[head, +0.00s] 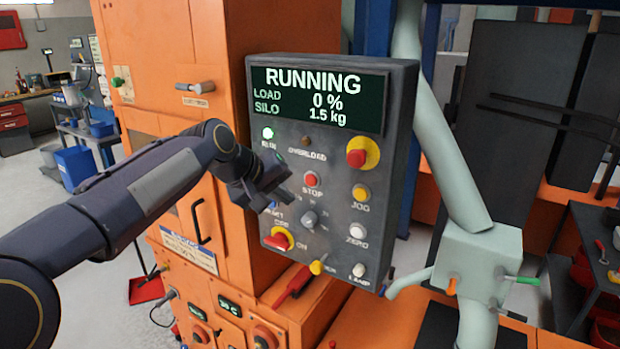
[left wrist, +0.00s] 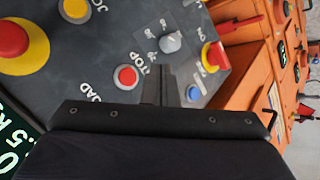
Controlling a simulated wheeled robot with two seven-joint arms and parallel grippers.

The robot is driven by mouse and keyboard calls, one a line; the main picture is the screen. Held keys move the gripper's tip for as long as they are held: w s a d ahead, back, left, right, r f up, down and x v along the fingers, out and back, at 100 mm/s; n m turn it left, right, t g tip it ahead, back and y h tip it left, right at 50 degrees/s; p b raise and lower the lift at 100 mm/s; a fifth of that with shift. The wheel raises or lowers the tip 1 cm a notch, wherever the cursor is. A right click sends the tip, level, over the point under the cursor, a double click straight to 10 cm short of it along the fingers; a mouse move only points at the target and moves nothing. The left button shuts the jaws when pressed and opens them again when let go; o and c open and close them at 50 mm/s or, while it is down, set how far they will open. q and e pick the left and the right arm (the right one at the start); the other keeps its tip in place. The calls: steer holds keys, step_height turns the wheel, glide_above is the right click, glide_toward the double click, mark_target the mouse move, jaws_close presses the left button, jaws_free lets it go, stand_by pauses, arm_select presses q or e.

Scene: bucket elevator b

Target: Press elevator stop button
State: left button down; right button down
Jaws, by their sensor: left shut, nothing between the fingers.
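The grey control panel (head: 345,236) stands in the middle of the head view. Its screen (head: 318,97) reads RUNNING, LOAD 0 %, SILO 1.5 kg. The red stop button (head: 311,179) sits on the panel face above the word STOP; it also shows in the left wrist view (left wrist: 126,77). My left gripper (head: 287,192) is shut and empty in front of the panel, to the left of the stop button and a little lower. In the left wrist view its fingers (left wrist: 160,85) lie beside the stop button, apart from it in the picture. My right gripper is out of view.
A pale pipe (head: 440,130) runs right of the panel.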

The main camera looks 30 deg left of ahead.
mark_target(301, 181)
arm_select(q)
steer(key=shift+w+d+p, duration=0.15)
steer(key=shift+w+p, duration=0.45)
steer(key=shift+w, duration=0.8)
steer(key=shift+w+d+p, duration=0.1)
steer(key=shift+w+p, duration=0.45)
steer(key=shift+w, duration=0.85)
steer(key=shift+w+r, duration=0.1)
steer(key=shift+w, duration=0.05)
steer(key=shift+w+p, duration=0.3)
steer(key=shift+w+p, duration=0.3)
steer(key=shift+w, duration=0.05)
stand_by(0.3)
steer(key=shift+s, duration=0.2)
steer(key=shift+s+b, duration=0.4)
steer(key=shift+s, duration=0.2)
